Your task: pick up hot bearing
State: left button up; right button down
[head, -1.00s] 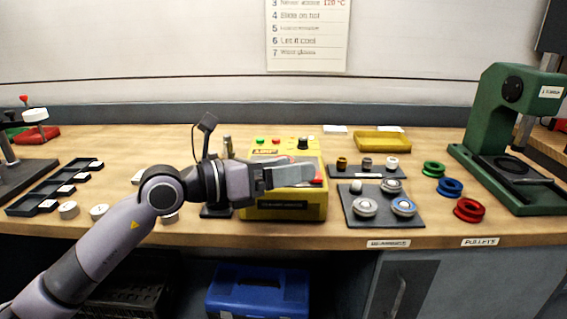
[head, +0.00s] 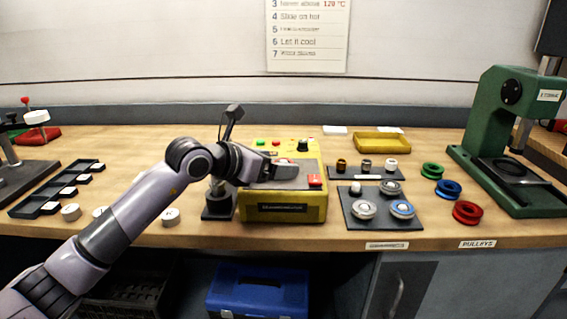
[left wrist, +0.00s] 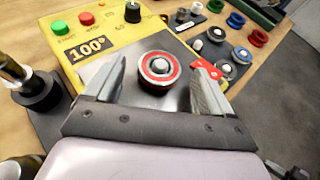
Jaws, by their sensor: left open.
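The hot bearing (left wrist: 158,68), a ring with a red band and a metal centre, lies on the dark plate of the yellow heater (left wrist: 80,22). My left gripper (left wrist: 160,62) is open, one finger to each side of the bearing. I cannot tell whether the fingers touch it. The heater's display reads 100° in the left wrist view. In the head view my left gripper (head: 290,172) is low over the top of the heater (head: 285,212) and mostly hides the bearing. My right gripper is not in view.
A dark mat with several bearings (head: 364,210) lies right of the heater, with small parts on a strip (head: 366,173) behind it. Coloured pulleys (head: 467,212) and a green press (head: 490,130) stand further right. A dark stand (head: 219,206) is close left of the heater.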

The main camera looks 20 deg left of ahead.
pick_arm(q)
jog(key=shift+w+d+f, duration=0.15)
jog(key=shift+w+d, duration=0.05)
jog(key=shift+w, duration=0.15)
jog(key=c, duration=1.2)
